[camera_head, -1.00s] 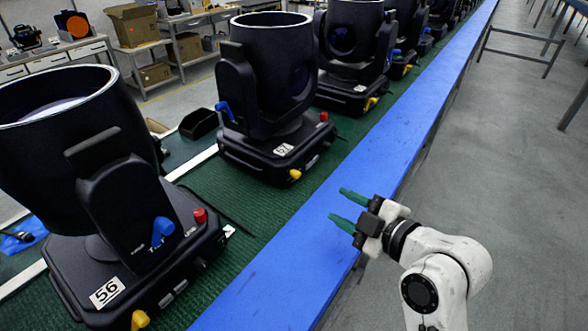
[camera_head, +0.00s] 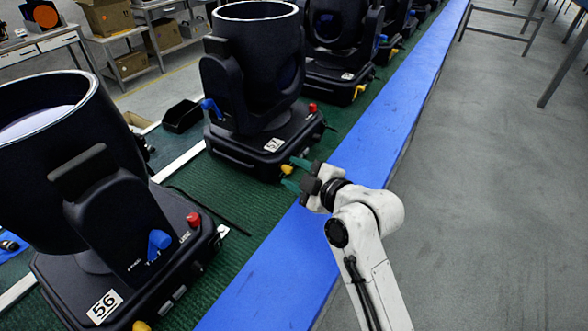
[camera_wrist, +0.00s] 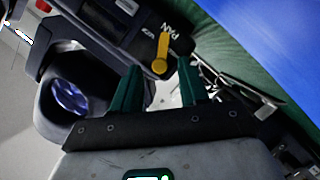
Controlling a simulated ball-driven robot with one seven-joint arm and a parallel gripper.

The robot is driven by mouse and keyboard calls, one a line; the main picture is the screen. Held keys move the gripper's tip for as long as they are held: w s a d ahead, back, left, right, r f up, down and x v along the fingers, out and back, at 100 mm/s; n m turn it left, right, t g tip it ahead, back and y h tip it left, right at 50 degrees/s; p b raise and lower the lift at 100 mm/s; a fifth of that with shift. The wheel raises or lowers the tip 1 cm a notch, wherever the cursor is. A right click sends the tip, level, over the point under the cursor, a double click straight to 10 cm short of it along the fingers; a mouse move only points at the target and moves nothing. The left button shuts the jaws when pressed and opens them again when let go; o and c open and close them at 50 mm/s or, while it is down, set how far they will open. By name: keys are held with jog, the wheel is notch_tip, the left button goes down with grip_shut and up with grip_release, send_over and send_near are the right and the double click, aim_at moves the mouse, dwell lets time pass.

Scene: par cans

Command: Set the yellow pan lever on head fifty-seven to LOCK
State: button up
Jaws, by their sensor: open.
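Head fifty-seven (camera_head: 262,110) is a black moving head with a white 57 plate, second along the row. Its yellow pan lever (camera_head: 287,169) sits low on the base corner facing the blue strip. In the wrist view the yellow lever (camera_wrist: 161,52) lies beside the white word PAN, just ahead of and between the fingertips; I cannot read a LOCK mark. My gripper (camera_head: 296,173) has green fingers and is beside that corner, close to the lever. In the wrist view my gripper (camera_wrist: 159,76) is open with nothing between its fingers; contact with the lever cannot be told.
Head fifty-six (camera_head: 105,205) stands nearer on the left, with a blue lever (camera_head: 158,243) and a red knob (camera_head: 194,219). More heads line the green mat (camera_head: 215,190) beyond. The blue strip (camera_head: 375,155) edges the bench.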

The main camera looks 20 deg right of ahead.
jog(key=shift+w+a+f, duration=0.15)
jog(key=shift+w, duration=0.25)
grip_shut()
